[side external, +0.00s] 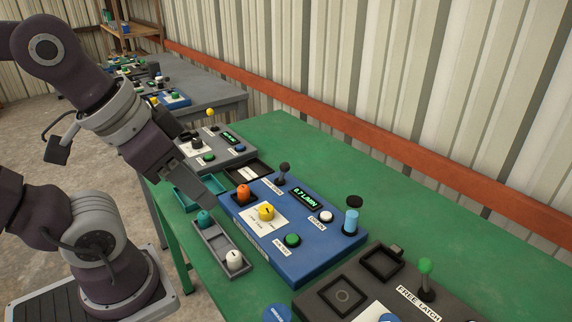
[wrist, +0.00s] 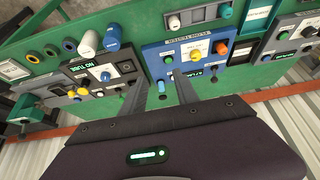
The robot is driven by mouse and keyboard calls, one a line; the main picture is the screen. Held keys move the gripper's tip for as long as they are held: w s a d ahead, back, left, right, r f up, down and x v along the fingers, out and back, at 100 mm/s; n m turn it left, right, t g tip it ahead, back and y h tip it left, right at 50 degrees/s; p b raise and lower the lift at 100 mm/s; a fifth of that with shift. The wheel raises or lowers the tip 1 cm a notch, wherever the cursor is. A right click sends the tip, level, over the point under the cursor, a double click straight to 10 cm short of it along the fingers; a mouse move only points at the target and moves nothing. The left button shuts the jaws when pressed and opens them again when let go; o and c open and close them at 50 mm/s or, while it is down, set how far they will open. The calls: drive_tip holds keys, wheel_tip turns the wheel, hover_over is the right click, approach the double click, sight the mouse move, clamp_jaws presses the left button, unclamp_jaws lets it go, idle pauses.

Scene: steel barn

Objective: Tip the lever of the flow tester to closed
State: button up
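The flow tester is a blue box (side external: 262,238) on the green bench, with a lit green display reading 0.7 L/MIN. Its lever (side external: 283,170), short with a black knob, stands at the far, wall-side corner and looks near upright; I cannot read its position labels. In the wrist view the blue box (wrist: 150,58) lies beyond my fingers, with the black lever knob (wrist: 213,80) right of the right finger. My gripper (wrist: 161,76) is open and empty, its fingers apart. In the side view my gripper (side external: 212,198) is above the robot-side edge, apart from the lever.
A grey tray (side external: 222,246) lies in front. Grey device (side external: 222,152) and dark FREE LATCH panel (side external: 365,302) flank it.

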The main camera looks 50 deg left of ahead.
idle(0.4)
drive_tip(key=shift+w, duration=0.15)
drive_tip(key=c, duration=0.4)
drive_tip(key=w, duration=0.1)
drive_tip(key=w+a+g, duration=0.1)
drive_tip(key=w, duration=0.1)
drive_tip(key=w+a+g+y, duration=0.1)
drive_tip(key=shift+w+r, duration=0.1)
drive_tip(key=shift+w, duration=0.15)
clamp_jaws()
drive_tip(key=w+a+f+m+g+y, duration=0.1)
drive_tip(key=w+f+y, duration=0.5)
drive_tip(key=w, duration=0.6)
drive_tip(key=w+a+f+m+g+y, duration=0.1)
drive_tip(key=w+f+y, duration=0.2)
drive_tip(key=w+f, duration=0.6)
hover_over(294, 198)
drive_tip(key=d, duration=0.4)
drive_tip(key=f, duration=0.2)
drive_tip(key=s+f, duration=0.1)
drive_tip(key=shift+a+f, duration=0.2)
drive_tip(key=shift+f, duration=0.15)
drive_tip(key=a, duration=0.2)
drive_tip(key=w+a, duration=0.1)
drive_tip(key=shift+a, duration=0.75)
